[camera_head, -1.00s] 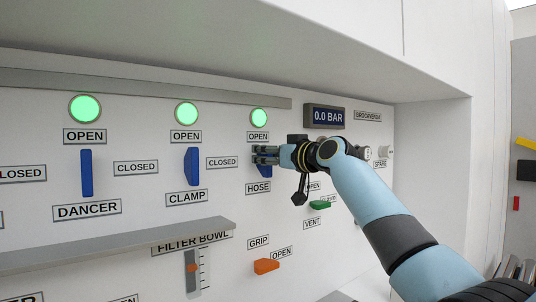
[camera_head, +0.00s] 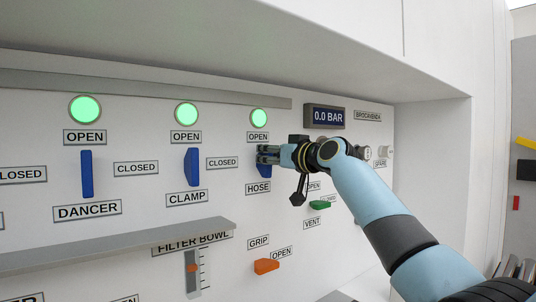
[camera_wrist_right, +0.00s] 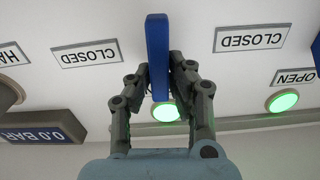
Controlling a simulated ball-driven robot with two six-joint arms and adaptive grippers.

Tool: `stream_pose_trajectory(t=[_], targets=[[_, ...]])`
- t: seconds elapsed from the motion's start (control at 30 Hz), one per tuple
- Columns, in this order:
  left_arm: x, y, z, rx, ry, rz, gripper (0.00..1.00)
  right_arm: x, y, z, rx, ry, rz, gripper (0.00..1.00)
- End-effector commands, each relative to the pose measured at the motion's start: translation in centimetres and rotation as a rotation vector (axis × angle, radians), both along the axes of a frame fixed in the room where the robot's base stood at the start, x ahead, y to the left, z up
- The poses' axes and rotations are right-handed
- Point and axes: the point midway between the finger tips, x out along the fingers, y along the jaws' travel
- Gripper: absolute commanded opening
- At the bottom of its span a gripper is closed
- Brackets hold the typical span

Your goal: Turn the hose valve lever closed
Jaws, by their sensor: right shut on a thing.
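The blue hose valve lever (camera_head: 262,170) is on the white panel between the OPEN and HOSE labels, mostly hidden by my right gripper in the head view. In the right wrist view the lever (camera_wrist_right: 157,50) stands between the fingers, in line with the green lamp. My right gripper (camera_head: 266,155) is shut on the lever, a finger on each side, as the wrist view (camera_wrist_right: 160,68) shows. The green lamp (camera_head: 259,118) above the lever is lit. A CLOSED label (camera_head: 222,162) is to the lever's left. My left gripper is not in view.
Blue clamp (camera_head: 192,166) and dancer (camera_head: 87,172) levers stand upright to the left, under lit green lamps. A green vent lever (camera_head: 320,205) and an orange grip lever (camera_head: 266,266) are below. The display (camera_head: 325,116) reads 0.0 BAR. A grey ledge (camera_head: 120,245) juts out at lower left.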

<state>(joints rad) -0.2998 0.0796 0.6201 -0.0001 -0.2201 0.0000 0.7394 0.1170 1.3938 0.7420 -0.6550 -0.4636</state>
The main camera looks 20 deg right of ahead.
Motion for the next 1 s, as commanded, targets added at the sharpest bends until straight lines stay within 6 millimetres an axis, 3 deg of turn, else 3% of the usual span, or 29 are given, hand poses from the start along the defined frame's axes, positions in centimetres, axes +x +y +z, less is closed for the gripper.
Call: stream_pose_trajectory(t=[1.0], targets=[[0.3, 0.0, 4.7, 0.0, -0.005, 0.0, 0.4, 0.5, -1.5, -0.6, 0.85, 0.306, -0.001, 0.0]])
